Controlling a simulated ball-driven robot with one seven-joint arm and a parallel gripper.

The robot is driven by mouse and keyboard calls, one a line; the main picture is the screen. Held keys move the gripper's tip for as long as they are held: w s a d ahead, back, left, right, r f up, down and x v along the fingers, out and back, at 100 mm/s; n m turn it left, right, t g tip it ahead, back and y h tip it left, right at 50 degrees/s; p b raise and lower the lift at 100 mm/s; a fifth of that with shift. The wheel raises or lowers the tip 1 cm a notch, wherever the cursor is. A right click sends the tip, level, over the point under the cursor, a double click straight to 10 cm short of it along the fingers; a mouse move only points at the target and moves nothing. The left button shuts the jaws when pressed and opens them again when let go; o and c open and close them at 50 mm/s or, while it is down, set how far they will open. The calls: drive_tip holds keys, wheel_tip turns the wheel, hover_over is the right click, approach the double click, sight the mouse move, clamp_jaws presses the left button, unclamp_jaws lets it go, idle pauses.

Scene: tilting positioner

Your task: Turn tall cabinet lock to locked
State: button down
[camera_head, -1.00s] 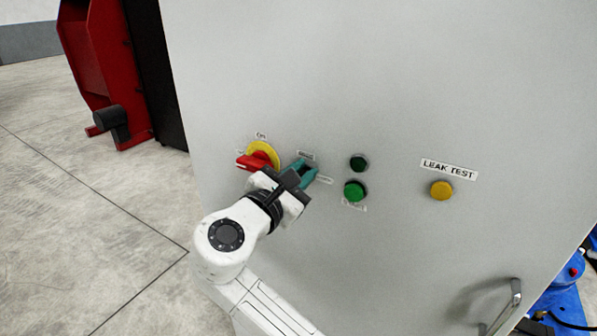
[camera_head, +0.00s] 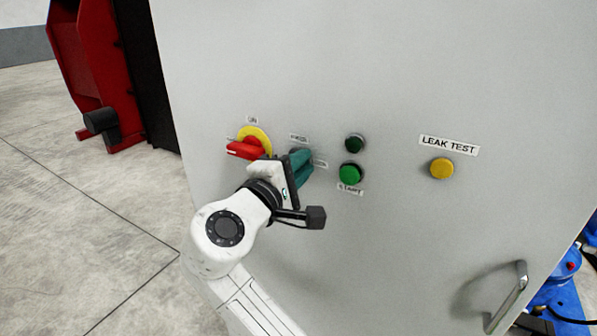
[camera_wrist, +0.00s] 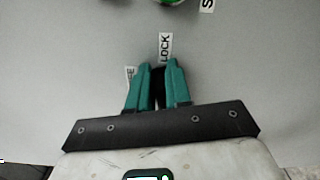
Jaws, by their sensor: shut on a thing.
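The tall grey cabinet (camera_head: 400,80) fills most of the head view. My gripper (camera_head: 302,166), with teal fingers, is at its front panel, right of the red and yellow switch. In the wrist view the fingers (camera_wrist: 158,85) are closed around a dark lock knob (camera_wrist: 159,90), mostly hidden between them. The LOCK label (camera_wrist: 165,47) is just beyond the fingertips, roughly in line with the gap between them. The other label (camera_wrist: 130,74), partly covered by the left finger, ends in what looks like "EE". The knob's exact angle is hidden.
A dark green button (camera_head: 354,144), green button (camera_head: 351,173) and yellow LEAK TEST button (camera_head: 441,168) are to the right. A metal door handle (camera_head: 512,296) is at lower right.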

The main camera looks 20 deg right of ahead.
drive_tip(key=shift+f+m+b, duration=0.35)
drive_tip(key=shift+m+b, duration=0.4)
drive_tip(key=shift+m, duration=0.45)
drive_tip(key=c, duration=1.1)
unclamp_jaws()
drive_tip(key=shift+c, duration=0.2)
drive_tip(key=b+v, duration=0.1)
drive_tip(key=v, duration=0.9)
drive_tip(key=shift+s+a, duration=0.25)
drive_tip(key=shift+a, duration=0.05)
